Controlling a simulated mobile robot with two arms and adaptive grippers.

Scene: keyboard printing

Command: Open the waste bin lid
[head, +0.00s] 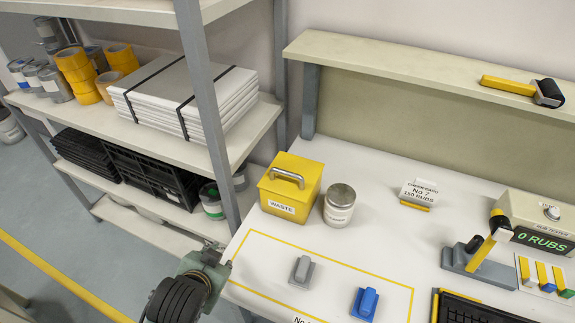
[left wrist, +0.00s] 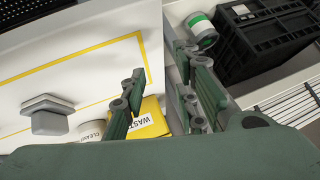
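The yellow waste bin (head: 291,186) stands on the white worktable near its back left corner. Its lid is shut and carries a grey arched handle (head: 287,177). A WASTE label is on its front. My left gripper (head: 205,262) is in front of the table's left edge, below and left of the bin, apart from it. In the left wrist view its fingers (left wrist: 163,78) are spread with nothing between them. Part of the waste bin (left wrist: 152,110) shows there behind a finger, which hides some of it. My right gripper is in neither view.
A labelled can (head: 339,205) stands close right of the bin. A grey block (head: 302,271) and a blue block (head: 365,304) sit inside a yellow outline on the table. A grey shelf post (head: 208,110) rises left of the bin.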

